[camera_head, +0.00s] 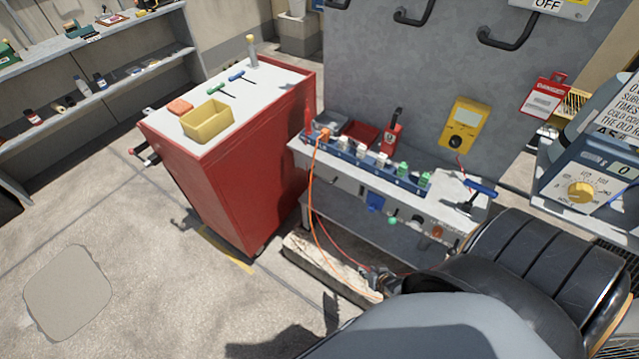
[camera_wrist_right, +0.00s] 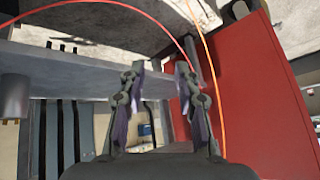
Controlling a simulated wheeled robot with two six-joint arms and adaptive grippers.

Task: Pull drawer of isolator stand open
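The isolator stand (camera_head: 330,178) is the grey bench in the middle of the head view, against a grey panel. A drawer front cannot be clearly told apart from the rest of the face. My right gripper (camera_head: 378,278) is low in front of the stand, partly hidden by my own arm. In the right wrist view its two fingers (camera_wrist_right: 160,84) are apart with nothing between them, and a grey slab of the stand (camera_wrist_right: 75,70) lies beyond them. My left gripper is not in view.
A red cabinet (camera_head: 235,175) with a yellow bin (camera_head: 206,120) stands left of the stand. Orange and red cables (camera_head: 312,205) hang down the stand's front near my right gripper. A blue meter (camera_head: 600,170) is at the right. The floor at the lower left is free.

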